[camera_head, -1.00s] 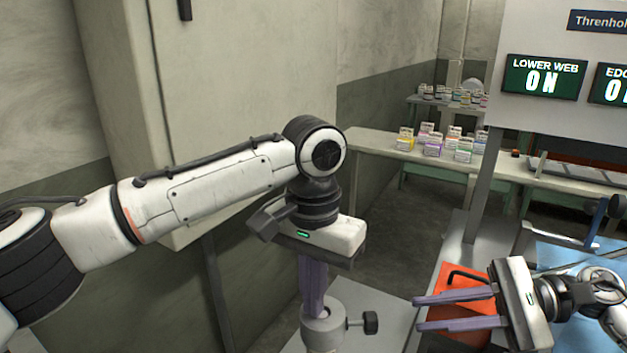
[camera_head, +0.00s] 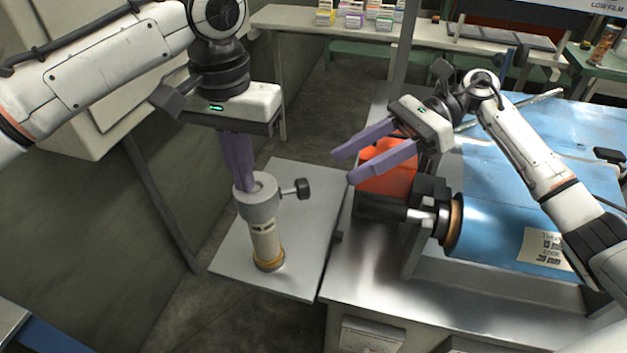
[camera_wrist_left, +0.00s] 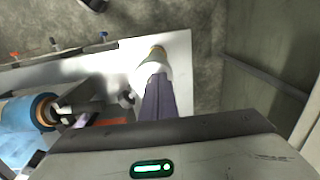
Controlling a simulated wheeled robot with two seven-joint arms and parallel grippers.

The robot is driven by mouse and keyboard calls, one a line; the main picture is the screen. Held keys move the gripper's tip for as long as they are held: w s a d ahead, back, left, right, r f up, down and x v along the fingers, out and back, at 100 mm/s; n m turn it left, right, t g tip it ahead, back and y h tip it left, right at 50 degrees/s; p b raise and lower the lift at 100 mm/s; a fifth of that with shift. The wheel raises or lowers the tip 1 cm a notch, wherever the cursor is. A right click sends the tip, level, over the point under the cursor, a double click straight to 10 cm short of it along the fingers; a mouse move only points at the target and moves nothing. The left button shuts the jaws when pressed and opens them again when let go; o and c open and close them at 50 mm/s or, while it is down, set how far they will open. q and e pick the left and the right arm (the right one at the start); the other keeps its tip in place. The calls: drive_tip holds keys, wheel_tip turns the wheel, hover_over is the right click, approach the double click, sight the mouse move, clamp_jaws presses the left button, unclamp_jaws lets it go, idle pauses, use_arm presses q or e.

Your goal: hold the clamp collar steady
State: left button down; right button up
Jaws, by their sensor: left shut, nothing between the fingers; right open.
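The clamp collar (camera_head: 256,208) is a grey ring with a black side knob (camera_head: 296,188). It sits on top of an upright cream post (camera_head: 266,241) with a gold-brown base. My left gripper (camera_head: 245,186) points down, its purple fingers shut together with nothing between them. Their tips overlap the collar's top; I cannot tell whether they are inside the ring. In the left wrist view, the fingers (camera_wrist_left: 157,95) hide most of the collar, and the knob (camera_wrist_left: 126,98) shows beside them. My right gripper (camera_head: 345,167) is open and empty, right of and above the collar in the picture.
The post stands on a grey metal plate (camera_head: 290,250) with bare room around it. An orange bin (camera_head: 388,175) lies beyond my right fingers. A blue film roll (camera_head: 500,235) fills the machine at right. A back bench (camera_head: 290,18) holds small boxes.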

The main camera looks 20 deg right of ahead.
sight(308, 186)
drive_tip(key=x, duration=0.8)
drive_tip(key=shift+a+f, duration=0.1)
drive_tip(key=shift+a, duration=0.15)
drive_tip(key=c, duration=1.1)
